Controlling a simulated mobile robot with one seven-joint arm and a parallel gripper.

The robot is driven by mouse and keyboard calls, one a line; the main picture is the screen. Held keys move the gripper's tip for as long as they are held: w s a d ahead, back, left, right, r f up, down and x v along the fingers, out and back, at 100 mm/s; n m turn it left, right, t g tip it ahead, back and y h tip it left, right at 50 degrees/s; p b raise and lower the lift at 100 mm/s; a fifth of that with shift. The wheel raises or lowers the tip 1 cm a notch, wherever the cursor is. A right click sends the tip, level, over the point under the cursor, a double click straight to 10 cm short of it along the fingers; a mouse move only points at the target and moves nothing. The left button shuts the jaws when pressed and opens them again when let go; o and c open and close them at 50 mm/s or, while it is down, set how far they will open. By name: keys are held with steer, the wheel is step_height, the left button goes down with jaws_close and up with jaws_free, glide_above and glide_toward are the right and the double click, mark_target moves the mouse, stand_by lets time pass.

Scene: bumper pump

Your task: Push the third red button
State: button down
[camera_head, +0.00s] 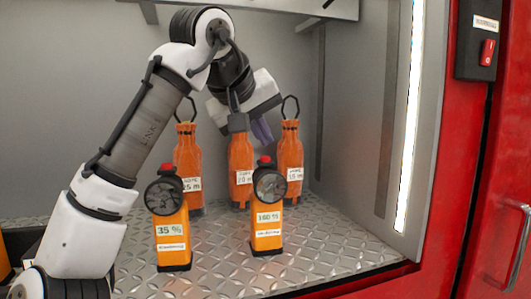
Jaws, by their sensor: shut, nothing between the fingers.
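Two orange lamp-like devices with round black faces stand on the metal floor. The left one, labelled 35 %, has a red button (169,168) on top. A third red piece, a rocker switch (487,52), sits on a black box on the red frame at upper right. I cannot tell which is counted third. My gripper (263,134) is shut and empty, above the right device's button and apart from it. Its fingers look purplish and small in the picture.
Three orange bottles stand behind the devices: left (188,160), middle (240,165) and right (290,155). The two outer ones show black loops on top. The diamond-plate floor (310,265) is clear at the front right. A bright light strip (409,120) runs up the right wall.

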mark_target(263, 168)
step_height(263, 168, up, 2)
steer(key=shift+r+p, duration=0.15)
steer(key=shift+p, duration=0.35)
step_height(263, 168, up, 3)
steer(key=shift+f, duration=0.15)
